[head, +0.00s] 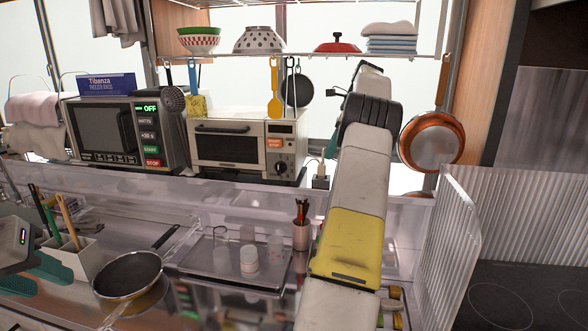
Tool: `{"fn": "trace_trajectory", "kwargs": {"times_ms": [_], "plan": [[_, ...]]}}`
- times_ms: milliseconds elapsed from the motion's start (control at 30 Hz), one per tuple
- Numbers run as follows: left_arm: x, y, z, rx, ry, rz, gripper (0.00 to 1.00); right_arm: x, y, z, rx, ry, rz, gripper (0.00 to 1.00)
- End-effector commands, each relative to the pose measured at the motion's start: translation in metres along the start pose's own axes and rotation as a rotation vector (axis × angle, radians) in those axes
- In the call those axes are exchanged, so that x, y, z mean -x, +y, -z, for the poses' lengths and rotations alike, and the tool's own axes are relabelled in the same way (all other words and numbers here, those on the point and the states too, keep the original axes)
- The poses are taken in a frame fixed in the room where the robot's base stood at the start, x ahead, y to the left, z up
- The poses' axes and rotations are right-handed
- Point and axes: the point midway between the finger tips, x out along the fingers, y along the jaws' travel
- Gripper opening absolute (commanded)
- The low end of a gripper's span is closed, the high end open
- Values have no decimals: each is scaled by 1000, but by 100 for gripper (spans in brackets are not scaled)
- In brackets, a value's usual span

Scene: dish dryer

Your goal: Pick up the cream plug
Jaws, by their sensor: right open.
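A small cream plug (320,169) stands upright at a small dark socket block (320,183) on the back counter, just right of the toaster oven. It is too small to tell how deep it sits. My right arm rises through the middle of the head view and passes close to the right of the plug.
The toaster oven (238,146) and microwave (125,135) stand left of the plug. A cup of red-tipped utensils (301,235) stands in front. A pan (128,272) and tray (205,268) fill the lower counter. A copper pan (432,140) hangs right of my arm.

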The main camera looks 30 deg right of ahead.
Motion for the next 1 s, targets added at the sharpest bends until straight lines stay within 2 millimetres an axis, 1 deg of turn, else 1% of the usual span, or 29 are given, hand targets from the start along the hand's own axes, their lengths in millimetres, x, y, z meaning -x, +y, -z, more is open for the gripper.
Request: {"fn": "trace_trajectory", "kwargs": {"times_ms": [133,367,500,600,700,900,933,1000], "plan": [[0,0,0,0,0,0,36,-9,0,0,0,-1,-2,45],[0,0,0,0,0,0,36,-33,0,0,0,0,-3,45],[0,0,0,0,0,0,36,-56,0,0,0,0,-4,45],[0,0,0,0,0,0,36,-68,0,-1,0,-1,-3,45],[0,0,0,0,0,0,36,-74,0,-1,0,0,-1,45],[0,0,0,0,0,0,36,-75,-1,-1,0,0,0,45],[0,0,0,0,0,0,36,-75,-1,-1,0,0,0,44],[0,0,0,0,0,0,36,-75,-1,-1,0,0,0,30]]}}
